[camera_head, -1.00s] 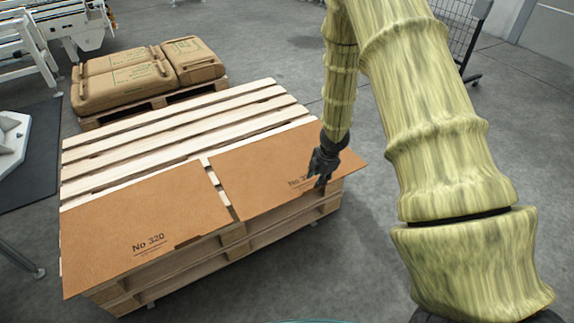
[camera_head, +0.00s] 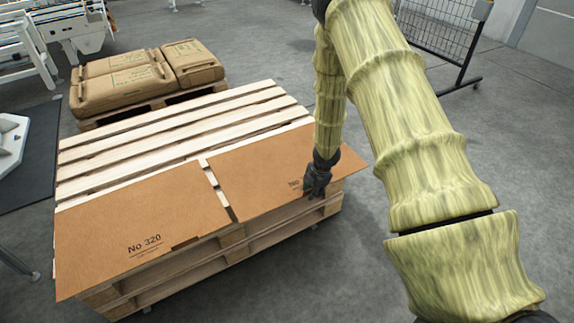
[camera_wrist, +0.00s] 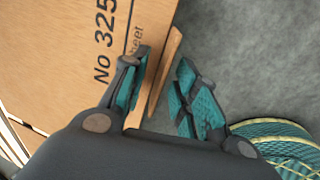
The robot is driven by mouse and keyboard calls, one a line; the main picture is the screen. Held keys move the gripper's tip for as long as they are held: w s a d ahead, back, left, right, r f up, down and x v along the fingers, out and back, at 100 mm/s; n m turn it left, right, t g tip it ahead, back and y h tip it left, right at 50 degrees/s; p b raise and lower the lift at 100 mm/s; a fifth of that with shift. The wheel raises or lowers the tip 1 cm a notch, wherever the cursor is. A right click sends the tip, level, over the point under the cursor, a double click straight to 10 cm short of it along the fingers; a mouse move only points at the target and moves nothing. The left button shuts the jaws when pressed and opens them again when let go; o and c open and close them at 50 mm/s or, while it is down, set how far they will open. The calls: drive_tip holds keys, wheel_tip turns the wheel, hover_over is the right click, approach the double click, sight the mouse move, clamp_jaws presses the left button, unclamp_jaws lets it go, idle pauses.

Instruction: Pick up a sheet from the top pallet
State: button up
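Two flat brown sheets lie side by side on the slats of the top pallet (camera_head: 170,130). The left sheet (camera_head: 130,220) is printed "No 320". The right sheet (camera_head: 265,165) reads "No 325" in the wrist view (camera_wrist: 65,50). My gripper (camera_head: 317,192) is at the front edge of the right sheet, partly covering its print. In the wrist view my gripper (camera_wrist: 162,75) is open. Its left finger is over the sheet, and its right finger is beyond the edge, over the floor. No sheet is visibly clamped between them.
The top pallet sits on a stack of pallets. Behind it, brown sacks (camera_head: 120,80) lie on another pallet. White machinery (camera_head: 60,30) stands at the back left, and a wire mesh fence (camera_head: 440,35) at the back right. The grey floor (camera_head: 270,270) in front is clear.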

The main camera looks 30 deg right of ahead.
clamp_jaws()
drive_tip(key=shift+r, duration=0.1)
